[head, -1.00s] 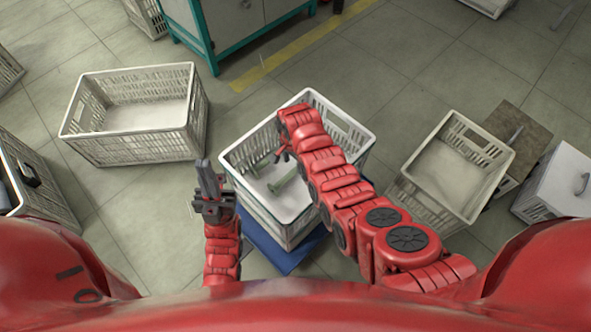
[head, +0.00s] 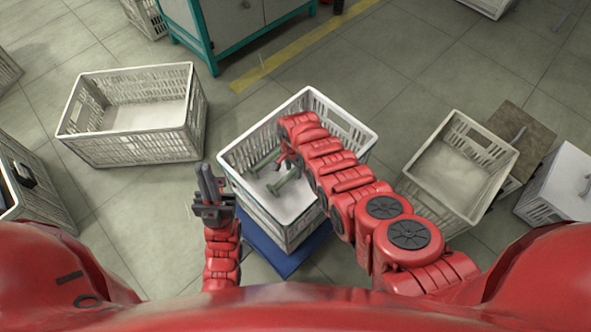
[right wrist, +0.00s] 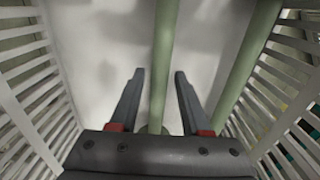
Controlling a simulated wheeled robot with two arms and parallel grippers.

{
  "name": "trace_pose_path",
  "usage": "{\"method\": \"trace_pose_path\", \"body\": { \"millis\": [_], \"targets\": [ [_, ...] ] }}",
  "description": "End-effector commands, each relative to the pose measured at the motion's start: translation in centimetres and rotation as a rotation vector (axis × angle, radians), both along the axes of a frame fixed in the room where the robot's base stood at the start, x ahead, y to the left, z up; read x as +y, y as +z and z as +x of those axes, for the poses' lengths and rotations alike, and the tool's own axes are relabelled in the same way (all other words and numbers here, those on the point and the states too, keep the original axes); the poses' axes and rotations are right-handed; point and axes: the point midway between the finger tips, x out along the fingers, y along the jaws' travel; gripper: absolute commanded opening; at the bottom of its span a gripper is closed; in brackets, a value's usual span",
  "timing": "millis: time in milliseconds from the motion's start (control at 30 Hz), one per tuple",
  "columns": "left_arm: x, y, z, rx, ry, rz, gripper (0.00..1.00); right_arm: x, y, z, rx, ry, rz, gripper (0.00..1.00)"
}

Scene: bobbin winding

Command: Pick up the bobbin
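Two green bobbins lie in the white crate in front of me: one further left and back (head: 264,161), the other nearer (head: 287,181). My right gripper (head: 288,160) reaches down inside the crate and is partly hidden by my arm in the head view. In the right wrist view my right gripper (right wrist: 160,72) is open, with one green bobbin's shaft (right wrist: 161,60) running between its fingers. Contact cannot be told. The other bobbin's shaft (right wrist: 245,72) lies to the right of the fingers. My left gripper (head: 208,182) points up outside the crate, at its left, empty.
The white crate (head: 345,118) stands on a blue base (head: 262,250); its slatted walls (right wrist: 50,95) are close on both sides of my right gripper. Another crate (head: 125,150) is at the left, and one (head: 435,190) at the right. A teal-framed cabinet (head: 210,60) stands behind.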

Motion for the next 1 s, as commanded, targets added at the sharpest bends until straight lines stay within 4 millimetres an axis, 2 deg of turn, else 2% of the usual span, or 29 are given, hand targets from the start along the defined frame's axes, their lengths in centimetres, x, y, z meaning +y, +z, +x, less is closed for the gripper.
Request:
{"method": "trace_pose_path", "body": {
  "millis": [33,233,733,867,1000],
  "targets": [
    [0.0,0.0,0.0,0.000,0.000,0.000,0.00,0.0,0.0,0.0,0.000,0.000,0.000,0.36],
    [0.0,0.0,0.0,0.000,0.000,0.000,0.00,0.0,0.0,0.0,0.000,0.000,0.000,0.00],
    [0.0,0.3,0.0,0.000,0.000,0.000,0.00,0.0,0.3,0.0,0.000,0.000,0.000,0.00],
    [0.0,0.9,0.0,0.000,0.000,0.000,0.00,0.0,1.1,-0.1,0.001,0.000,0.000,0.00],
    [0.0,2.2,0.0,0.000,0.000,0.000,0.00,0.0,3.0,0.1,-0.003,-0.001,0.001,0.00]
  ]
}}
